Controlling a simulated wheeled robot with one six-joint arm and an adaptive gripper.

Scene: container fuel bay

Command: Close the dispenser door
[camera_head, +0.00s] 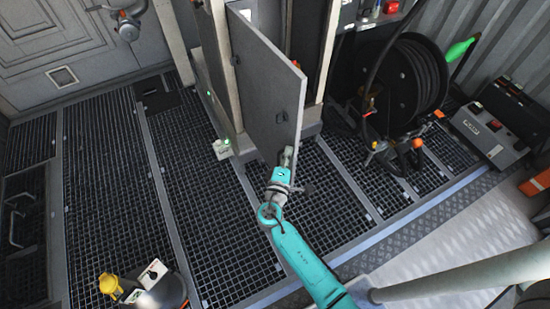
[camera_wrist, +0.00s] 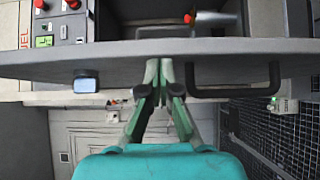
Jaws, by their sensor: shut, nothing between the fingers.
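The dispenser door (camera_head: 262,85) is a grey panel standing open, swung out from the dispenser cabinet (camera_head: 306,50). In the wrist view the door (camera_wrist: 120,56) crosses the picture as a grey slab, with a black bar handle (camera_wrist: 233,91) and a small pale-blue latch (camera_wrist: 86,82) on it. My gripper (camera_head: 287,152) is shut and empty at the door's lower part, near its free edge. In the wrist view my gripper (camera_wrist: 159,66) overlaps the door between latch and handle; I cannot tell whether it touches. Part of the cabinet opening is hidden behind the door.
A black hose reel (camera_head: 415,80) with a green nozzle (camera_head: 460,50) stands right of the cabinet. A grey case (camera_head: 490,125) lies further right. A round unit with a yellow fitting (camera_head: 110,286) is at the lower left. The grated floor (camera_head: 120,190) left of the door is mostly clear.

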